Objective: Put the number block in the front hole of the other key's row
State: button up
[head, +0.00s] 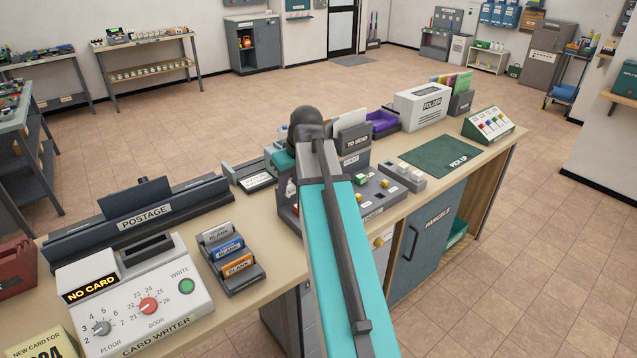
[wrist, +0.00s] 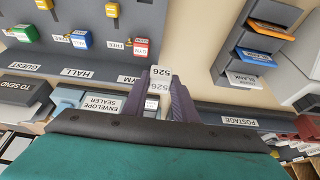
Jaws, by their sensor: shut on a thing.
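My gripper (wrist: 160,92) is shut on a small white number block (wrist: 158,82) marked 526, seen upside down in the wrist view. A grey key board (wrist: 50,58) lies left of the block, with row labels GUEST, HALL and one ending in YM by the gripper. On the board stand a green piece (wrist: 25,33), a blue piece (wrist: 81,40) and a red-and-white piece (wrist: 140,46). A yellow piece (wrist: 112,10) is higher up. The block appears apart from the board. In the head view my arm covers part of the board (head: 372,190) and hides the gripper.
A grey rack (wrist: 240,55) of blank cards, also in the head view (head: 236,278), stands beside the board. The card writer (head: 135,300) and postage unit (head: 140,215) are left of it. The green pick-up mat (head: 440,155) at the right looks clear.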

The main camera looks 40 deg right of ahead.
jog(key=w+a+b, duration=0.1)
jog(key=w+a, duration=0.1)
jog(key=a, duration=1.1)
jog(key=w+a+f+b, duration=0.1)
jog(key=w+a+b, duration=0.1)
jog(key=a, duration=1.2)
jog(key=shift+w, duration=0.65)
jog(key=shift+s+f, duration=0.1)
jog(key=shift+f, duration=0.05)
